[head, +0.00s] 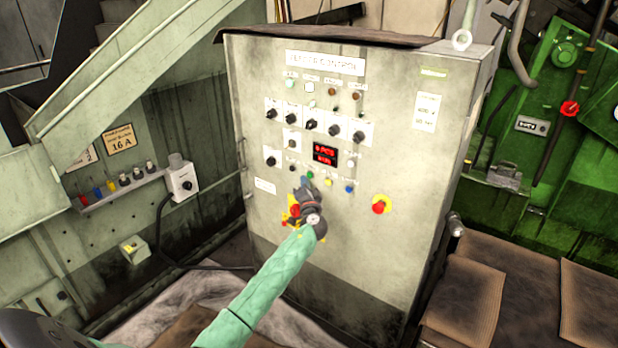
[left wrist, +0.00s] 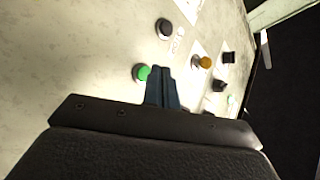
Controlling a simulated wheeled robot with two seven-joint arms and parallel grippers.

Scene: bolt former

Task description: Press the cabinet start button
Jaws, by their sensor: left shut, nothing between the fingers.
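The grey control cabinet (head: 400,150) stands upright in the middle of the head view, its front covered with knobs, lamps and buttons. A green button (head: 310,174) sits on its lower panel, close to the tip of my left gripper (head: 305,183). In the left wrist view the shut dark fingers (left wrist: 162,72) point at the panel, with a round green button (left wrist: 141,72) just left of their tips. I cannot tell whether they touch it. My left gripper is shut and empty. It hides part of the cabinet's lower panel. My right gripper is not in view.
A red display (head: 325,156) is above. The wrist view shows an amber button (left wrist: 206,62) and a black knob (left wrist: 164,28). Green machinery (head: 540,130) stands at right.

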